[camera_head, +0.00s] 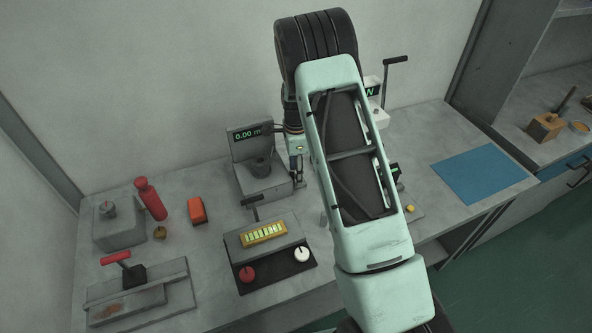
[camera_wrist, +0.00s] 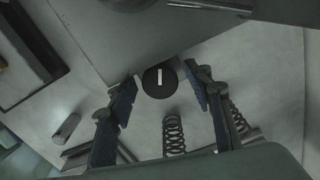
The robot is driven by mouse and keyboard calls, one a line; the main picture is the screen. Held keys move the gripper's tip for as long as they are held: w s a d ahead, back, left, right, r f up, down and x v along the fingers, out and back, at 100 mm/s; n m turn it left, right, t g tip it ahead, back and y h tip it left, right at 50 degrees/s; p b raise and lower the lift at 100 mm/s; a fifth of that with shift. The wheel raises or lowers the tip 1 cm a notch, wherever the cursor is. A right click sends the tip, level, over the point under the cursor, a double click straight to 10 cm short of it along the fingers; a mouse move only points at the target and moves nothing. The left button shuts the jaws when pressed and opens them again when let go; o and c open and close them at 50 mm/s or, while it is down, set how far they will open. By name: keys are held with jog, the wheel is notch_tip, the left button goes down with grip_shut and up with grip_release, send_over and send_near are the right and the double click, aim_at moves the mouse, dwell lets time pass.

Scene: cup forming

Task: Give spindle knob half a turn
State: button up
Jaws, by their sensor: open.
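A dark round knob (camera_wrist: 151,88) with a white line on its face shows in the wrist view, at the edge of a grey housing (camera_wrist: 120,35). I take it to be the spindle knob. The white line stands nearly upright in the picture. My gripper (camera_wrist: 165,90) is open, with one finger on each side of the knob and gaps showing between. Whether the fingertips are level with it in depth, I cannot tell. In the head view my gripper (camera_head: 299,172) is beside the right side of the grey gauge stand (camera_head: 243,150) with the "0.00" display. The knob is not distinguishable there.
A coil spring (camera_wrist: 173,133) and a small cylinder (camera_wrist: 67,128) lie near my fingers. A control box (camera_head: 262,240) with red and white knobs stands in front of the gauge stand. A red bottle (camera_head: 150,199) and orange block (camera_head: 197,211) are left. The blue mat (camera_head: 480,174) is clear.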

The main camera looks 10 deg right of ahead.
jog(key=c, duration=1.2)
jog(key=shift+o, duration=0.2)
jog(key=shift+n+b, duration=0.3)
jog(key=shift+b, duration=0.05)
jog(key=shift+f+n+b, duration=0.1)
jog(key=shift+n+b, duration=0.55)
jog(key=shift+n, duration=0.25)
jog(key=shift+n+b, duration=0.95)
jog(key=shift+n, duration=0.85)
jog(key=o, duration=1.2)
jog(key=shift+c, duration=0.2)
